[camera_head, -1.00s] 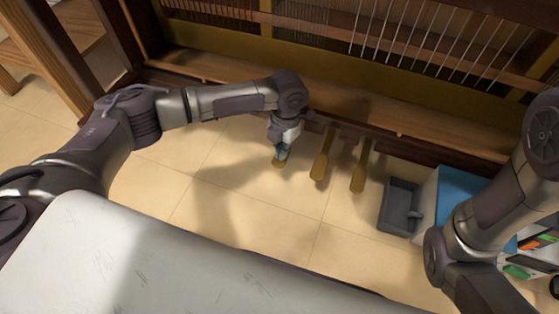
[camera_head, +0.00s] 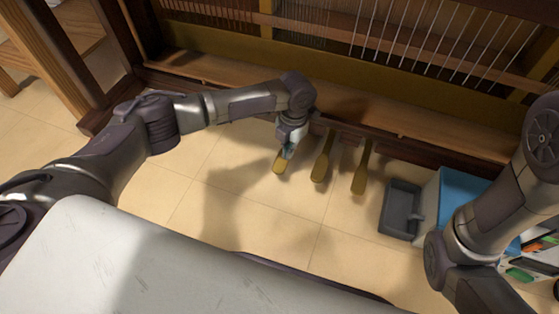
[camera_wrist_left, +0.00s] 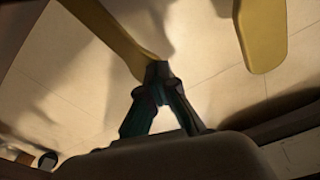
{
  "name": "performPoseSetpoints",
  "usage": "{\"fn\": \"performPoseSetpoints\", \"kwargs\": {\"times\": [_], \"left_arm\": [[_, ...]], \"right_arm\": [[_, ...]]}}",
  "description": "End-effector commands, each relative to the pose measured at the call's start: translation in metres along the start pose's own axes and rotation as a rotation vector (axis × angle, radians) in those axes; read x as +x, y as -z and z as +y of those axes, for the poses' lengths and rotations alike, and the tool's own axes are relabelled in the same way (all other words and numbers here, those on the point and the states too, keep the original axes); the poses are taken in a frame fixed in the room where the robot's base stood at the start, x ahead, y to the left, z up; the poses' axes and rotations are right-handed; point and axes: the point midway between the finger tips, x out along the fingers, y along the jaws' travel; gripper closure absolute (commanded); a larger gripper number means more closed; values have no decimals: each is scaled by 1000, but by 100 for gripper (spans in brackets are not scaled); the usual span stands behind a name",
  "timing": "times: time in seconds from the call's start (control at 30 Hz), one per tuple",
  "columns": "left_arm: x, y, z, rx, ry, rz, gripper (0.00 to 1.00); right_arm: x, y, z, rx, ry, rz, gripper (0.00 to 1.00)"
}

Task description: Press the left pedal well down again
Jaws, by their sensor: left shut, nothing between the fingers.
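Three brass pedals stick out from the piano's base in the head view. The left pedal (camera_head: 279,166) shows its rounded tip below my left gripper (camera_head: 287,151), which hides the rest of it. In the left wrist view the left pedal (camera_wrist_left: 105,30) runs down to the shut fingertips of my left gripper (camera_wrist_left: 158,72), which overlap it. I cannot tell whether they touch or how far the pedal is down. The gripper is shut and empty. The middle pedal (camera_head: 320,170) and right pedal (camera_head: 360,178) are clear of it. My right gripper is out of view.
The piano's wooden bottom board (camera_head: 390,128) runs behind the pedals. A grey tray (camera_head: 400,208) and a blue-topped box (camera_head: 452,195) stand to the right, near my right arm. The tiled floor (camera_head: 265,215) in front of the pedals is clear.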

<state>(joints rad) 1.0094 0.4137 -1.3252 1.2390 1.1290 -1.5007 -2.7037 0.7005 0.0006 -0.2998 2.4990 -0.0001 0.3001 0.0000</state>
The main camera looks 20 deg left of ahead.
Motion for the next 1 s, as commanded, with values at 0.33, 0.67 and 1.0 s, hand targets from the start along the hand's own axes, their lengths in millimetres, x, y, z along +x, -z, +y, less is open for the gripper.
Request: {"fn": "performPoseSetpoints", "kwargs": {"times": [0.33,0.67,1.0], "left_arm": [[-3,-1,1,-1,-1,-2,100],[-63,-2,1,0,-1,-6,100],[-115,-1,0,0,-1,-2,100]], "right_arm": [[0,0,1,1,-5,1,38],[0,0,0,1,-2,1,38],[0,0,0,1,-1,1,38]]}}
